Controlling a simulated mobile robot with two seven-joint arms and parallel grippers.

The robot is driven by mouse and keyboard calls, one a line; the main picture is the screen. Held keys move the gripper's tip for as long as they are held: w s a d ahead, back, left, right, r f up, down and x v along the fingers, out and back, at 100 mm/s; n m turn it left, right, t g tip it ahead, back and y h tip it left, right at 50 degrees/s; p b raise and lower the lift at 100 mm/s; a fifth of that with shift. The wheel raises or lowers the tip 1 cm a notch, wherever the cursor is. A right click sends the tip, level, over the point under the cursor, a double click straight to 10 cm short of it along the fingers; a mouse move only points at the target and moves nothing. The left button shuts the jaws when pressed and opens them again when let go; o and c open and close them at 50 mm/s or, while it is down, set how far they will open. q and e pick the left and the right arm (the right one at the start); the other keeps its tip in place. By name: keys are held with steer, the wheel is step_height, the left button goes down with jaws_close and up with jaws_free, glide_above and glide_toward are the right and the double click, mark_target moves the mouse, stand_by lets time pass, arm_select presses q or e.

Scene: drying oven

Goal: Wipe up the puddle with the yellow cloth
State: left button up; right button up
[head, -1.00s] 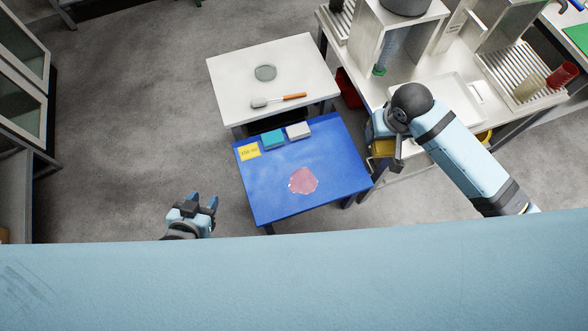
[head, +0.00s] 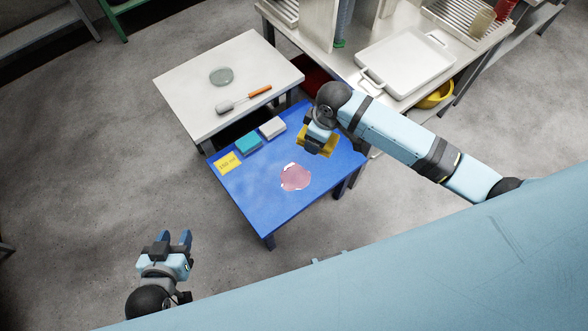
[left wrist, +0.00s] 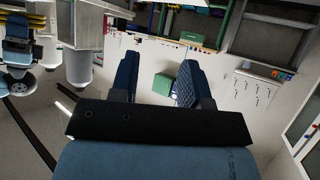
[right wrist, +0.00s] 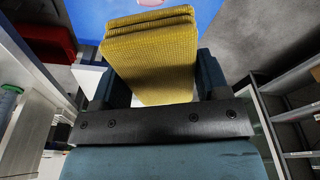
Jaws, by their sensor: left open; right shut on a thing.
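The pink puddle (head: 295,177) lies on the blue table (head: 258,208), near its middle right. My right gripper (head: 318,141) is shut on the yellow cloth (head: 314,149). The cloth is above the table's back right part, behind and right of the puddle, and apart from it. In the right wrist view the folded cloth (right wrist: 152,60) fills the space between the fingers, and a bit of the puddle shows past its top edge. My left gripper (head: 174,240) is open and empty, left of the table over the floor; its spread fingers show in the left wrist view (left wrist: 155,80).
On the blue table's back left are a yellow label (head: 227,163), a teal block (head: 249,142) and a white block (head: 272,128). A white table (head: 180,92) behind holds a dish (head: 221,76) and an orange-handled tool (head: 260,91). A bench with a white tray (head: 407,62) stands at right.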

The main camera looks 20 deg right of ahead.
arm_select(q)
step_height(320, 180, down, 13)
steer(key=d+b, duration=0.2)
steer(key=b, duration=1.6)
arm_select(e)
steer(key=shift+w+a+f+n+g+b, duration=0.45)
steer(key=shift+w+f+n+b, duration=1.25)
steer(key=shift+f, duration=3.05)
steer(key=shift+w+a+f+n+g+b, duration=0.25)
steer(key=shift+w+a+f+n, duration=0.65)
steer(key=shift+f+n, duration=2.85)
steer(key=shift+w+a+f+n+g+b, duration=0.35)
steer(key=shift+w+f+n+b, duration=0.9)
steer(key=shift+f, duration=4.5)
arm_select(q)
steer(key=w+d+r+t+h, duration=0.3)
steer(key=d+r+t+h, duration=0.1)
steer(key=r, duration=0.6)
steer(key=shift+d+t+h, duration=0.2)
steer(key=shift+t+h, duration=0.2)
steer(key=shift+t, duration=0.4)
arm_select(e)
steer(key=shift+w+a, duration=0.1)
steer(key=shift+a, duration=0.05)
